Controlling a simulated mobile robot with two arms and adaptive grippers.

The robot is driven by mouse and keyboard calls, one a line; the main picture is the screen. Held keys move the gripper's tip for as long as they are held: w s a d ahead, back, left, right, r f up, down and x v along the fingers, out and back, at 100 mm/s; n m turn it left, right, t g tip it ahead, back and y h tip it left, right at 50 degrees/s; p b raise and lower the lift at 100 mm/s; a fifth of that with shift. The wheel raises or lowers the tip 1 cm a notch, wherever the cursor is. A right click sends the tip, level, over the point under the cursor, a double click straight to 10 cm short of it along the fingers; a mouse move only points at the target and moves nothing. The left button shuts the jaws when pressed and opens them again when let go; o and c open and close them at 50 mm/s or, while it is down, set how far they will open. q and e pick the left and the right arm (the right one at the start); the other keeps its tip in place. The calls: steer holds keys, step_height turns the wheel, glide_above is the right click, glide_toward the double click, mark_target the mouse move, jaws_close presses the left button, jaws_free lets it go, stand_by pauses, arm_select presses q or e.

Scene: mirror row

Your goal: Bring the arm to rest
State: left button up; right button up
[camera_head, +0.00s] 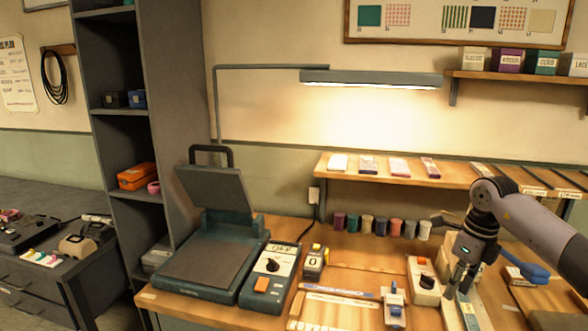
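My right arm (533,222) comes in from the right edge. Its gripper (461,288) points down over the right part of the wooden workbench (350,279). Its fingers look apart, with nothing visible between them. It is close to a white device with a black knob (424,280), on that device's right; whether they touch I cannot tell. A blue-handled tool (527,270) shows just right of the gripper, partly hidden. My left gripper is not in view.
A heat press with a raised lid (217,190) and its control box (268,277) stand at the bench's left. Several thread spools (381,226) line the back below a raised shelf (381,176). A blue-and-white clamp-like tool (394,303) lies left of the gripper. A lamp (371,79) hangs above.

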steer(key=a+f+n+t+y, duration=0.15)
steer(key=a+y, duration=0.25)
steer(key=a, duration=0.8)
steer(key=a+f+y, duration=0.3)
steer(key=a+y, duration=0.1)
steer(key=a, duration=0.7)
steer(key=s+a+r+m+t+y, duration=0.3)
steer(key=a+r+m+t+y, duration=0.5)
steer(key=a, duration=0.5)
steer(key=d+f+m+t+h, duration=0.3)
steer(key=d+m+t+h, duration=0.75)
steer(key=m, duration=1.15)
steer(key=s+d+f+m+g+h, duration=0.7)
steer(key=s+d+f+m+g, duration=0.15)
steer(key=f, duration=0.55)
steer(key=s+d+f+m+g, duration=0.15)
steer(key=s+f+g, duration=0.3)
steer(key=s, duration=0.65)
steer(key=s+d+f+m+g, duration=0.1)
steer(key=s+f+m+g, duration=0.3)
steer(key=s, duration=0.7)
step_height(320, 180, down, 27)
steer(key=s+n+g, duration=0.1)
steer(key=s+n, duration=0.1)
steer(key=s+d+f+g, duration=0.1)
steer(key=s+d+f, duration=0.1)
steer(key=s+f, duration=1.4)
steer(key=shift+s+d+g, duration=0.25)
steer(key=shift+d+g, duration=0.05)
steer(key=shift+d, duration=0.1)
